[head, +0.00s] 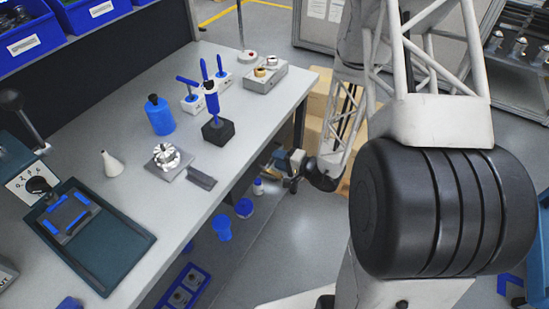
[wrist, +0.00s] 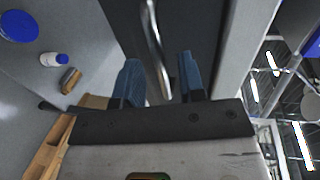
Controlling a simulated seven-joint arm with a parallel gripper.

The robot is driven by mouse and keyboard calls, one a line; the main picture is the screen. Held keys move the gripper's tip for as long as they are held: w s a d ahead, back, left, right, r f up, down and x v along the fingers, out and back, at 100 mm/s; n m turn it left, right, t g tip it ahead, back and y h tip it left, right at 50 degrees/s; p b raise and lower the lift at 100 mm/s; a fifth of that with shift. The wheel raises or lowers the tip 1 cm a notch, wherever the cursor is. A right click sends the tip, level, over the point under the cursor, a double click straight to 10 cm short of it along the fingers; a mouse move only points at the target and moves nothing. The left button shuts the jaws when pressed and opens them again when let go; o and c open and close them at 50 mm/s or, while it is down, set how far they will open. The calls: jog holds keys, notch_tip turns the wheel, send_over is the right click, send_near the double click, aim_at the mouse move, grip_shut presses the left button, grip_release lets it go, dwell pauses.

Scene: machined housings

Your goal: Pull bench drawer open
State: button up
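The bench drawer shows a dark grey front (wrist: 195,30) in the wrist view, with a shiny metal bar handle (wrist: 152,30) across it. My gripper (wrist: 158,62) is at this handle, its two blue fingers apart on either side of the bar. Gaps show between the bar and both fingers, so it looks open and not clamped. In the head view my gripper (head: 284,162) is low beside the bench's right edge, partly under the top. The drawer front and handle are mostly hidden there by the bench top and my arm.
The bench top (head: 225,165) carries a blue bottle (head: 161,116), a blue-and-black tool stand (head: 217,130), a machined part (head: 167,157) and a dark tray (head: 105,235). Blue containers (head: 222,228) and a blue bin (head: 183,288) sit below. Cardboard boxes (head: 318,105) stand behind my gripper. Open floor (head: 300,245) lies right.

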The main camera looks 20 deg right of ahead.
jog(key=shift+x, duration=1.1)
grip_shut()
